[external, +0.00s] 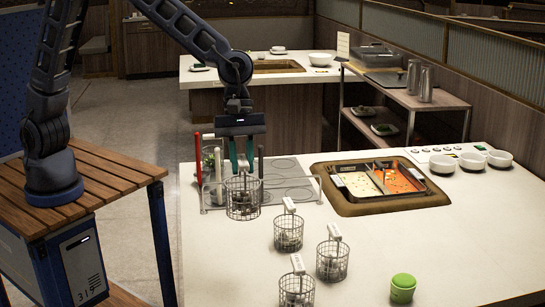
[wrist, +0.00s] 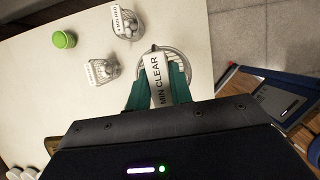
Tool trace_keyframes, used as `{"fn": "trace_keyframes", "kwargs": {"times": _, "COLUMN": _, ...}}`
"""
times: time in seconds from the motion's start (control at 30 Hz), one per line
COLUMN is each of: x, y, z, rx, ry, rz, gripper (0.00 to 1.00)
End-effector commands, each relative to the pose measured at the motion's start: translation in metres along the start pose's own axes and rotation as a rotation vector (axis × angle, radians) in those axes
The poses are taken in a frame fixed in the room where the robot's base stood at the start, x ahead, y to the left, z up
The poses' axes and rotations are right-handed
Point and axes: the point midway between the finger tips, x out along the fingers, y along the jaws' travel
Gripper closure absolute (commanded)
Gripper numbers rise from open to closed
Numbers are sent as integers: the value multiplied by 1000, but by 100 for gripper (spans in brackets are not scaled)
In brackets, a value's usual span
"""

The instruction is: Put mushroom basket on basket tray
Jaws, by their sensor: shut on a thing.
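My gripper (external: 243,172), with teal fingers, points down and is shut on the handle of a round wire basket (external: 243,200). In the wrist view the fingers (wrist: 160,98) close on its white tag (wrist: 164,78), which reads "MIN CLEAR". The held basket's contents are too small to identify as mushrooms. It hangs upright at the front edge of a flat rack-like tray (external: 285,194) with dark round markings; I cannot tell whether it touches. Three other tagged wire baskets stand on the counter: one (external: 288,232), a second (external: 332,260) and a third (external: 297,291).
White bowls (external: 472,162) sit beyond. A green canister (external: 403,287) stands at front right. The front left counter is clear.

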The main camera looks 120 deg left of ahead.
Motion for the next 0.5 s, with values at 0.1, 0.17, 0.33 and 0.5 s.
{"fn": "trace_keyframes", "kwargs": {"times": 0.1, "x": -6, "y": 0, "z": 2, "rx": 1, "ry": 0, "rz": 0, "gripper": 100}}
{"fn": "trace_keyframes", "kwargs": {"times": 0.17, "x": -6, "y": 0, "z": 2, "rx": 0, "ry": 1, "rz": 0, "gripper": 100}}
{"fn": "trace_keyframes", "kwargs": {"times": 0.33, "x": -8, "y": 4, "z": -2, "rx": -13, "ry": 2, "rz": 5, "gripper": 100}}
{"fn": "trace_keyframes", "kwargs": {"times": 0.5, "x": -14, "y": 18, "z": -17, "rx": -66, "ry": 5, "rz": 25, "gripper": 100}}
